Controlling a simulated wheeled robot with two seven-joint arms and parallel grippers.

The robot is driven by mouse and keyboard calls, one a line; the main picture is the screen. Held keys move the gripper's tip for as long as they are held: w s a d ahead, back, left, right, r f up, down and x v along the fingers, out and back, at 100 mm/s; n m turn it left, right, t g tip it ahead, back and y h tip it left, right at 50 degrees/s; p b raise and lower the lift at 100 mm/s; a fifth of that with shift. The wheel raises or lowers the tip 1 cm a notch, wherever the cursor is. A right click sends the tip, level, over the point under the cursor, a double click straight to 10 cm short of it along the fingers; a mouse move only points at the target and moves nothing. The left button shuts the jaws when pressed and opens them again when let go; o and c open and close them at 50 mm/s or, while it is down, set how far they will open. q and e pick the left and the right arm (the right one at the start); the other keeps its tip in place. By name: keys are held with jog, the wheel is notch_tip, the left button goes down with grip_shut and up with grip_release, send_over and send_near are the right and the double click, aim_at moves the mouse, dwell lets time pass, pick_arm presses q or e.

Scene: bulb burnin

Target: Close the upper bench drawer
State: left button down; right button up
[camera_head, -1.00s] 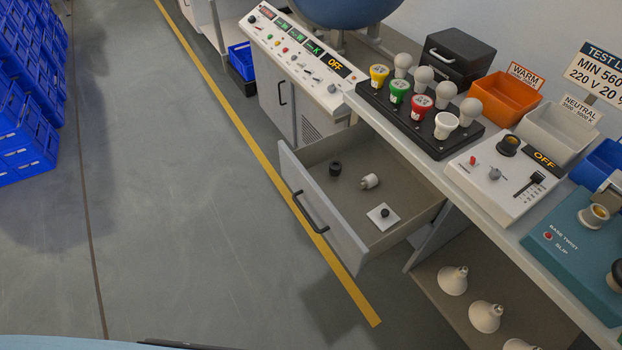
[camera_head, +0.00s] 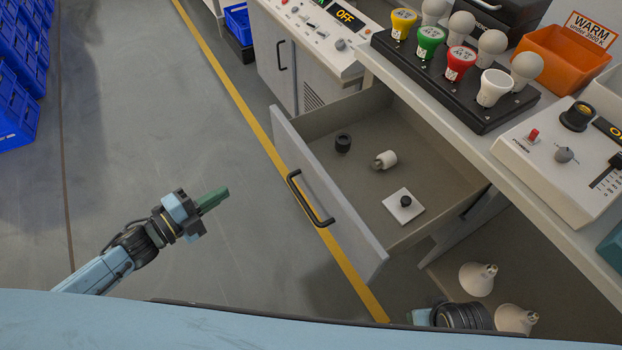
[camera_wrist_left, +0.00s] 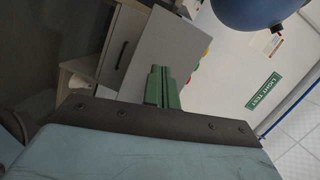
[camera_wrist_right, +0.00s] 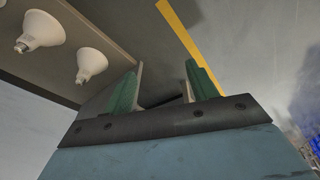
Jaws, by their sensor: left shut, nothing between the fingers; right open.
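The upper bench drawer (camera_head: 345,218) is pulled well out from under the bench, with a dark bar handle (camera_head: 308,200) on its grey front. Inside lie a black knob-like part (camera_head: 343,143), a small white bulb-like part (camera_head: 385,160) and a white square plate with a black knob (camera_head: 404,203). My left gripper (camera_head: 212,199) is shut and empty, out over the floor to the left of the drawer front and apart from it. It also shows in the left wrist view (camera_wrist_left: 163,88). My right gripper (camera_wrist_right: 163,88) is open in the right wrist view, near the bench's lower shelf.
Reflector bulbs (camera_head: 477,278) stand on the lower shelf (camera_head: 540,275) beneath the bench. The bench top holds a black rack (camera_head: 440,85) of coloured sockets and bulbs, a white control box (camera_head: 555,160) and an orange bin (camera_head: 562,58). The floor (camera_head: 190,120) left of the drawer is clear.

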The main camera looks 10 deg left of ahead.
pick_arm(q)
jog(key=s+d+r+m+g+h+b, duration=0.2)
jog(key=d+r+m+h, duration=0.1)
jog(key=r+m+h, duration=0.15)
jog(key=b, duration=0.2)
send_near(298, 161)
jog(key=shift+m+y, duration=0.35)
jog(key=x, duration=0.5)
jog(key=shift+d+r, duration=0.15)
jog(key=shift+d, duration=0.1)
jog(key=shift+w+d, duration=0.5)
jog(key=shift+d, duration=0.05)
pick_arm(e)
notch_tip(298, 161, up, 10)
jog(key=a, duration=0.2)
jog(key=shift+w+t, duration=0.25)
jog(key=shift+t, duration=0.15)
jog(key=shift+a, duration=0.1)
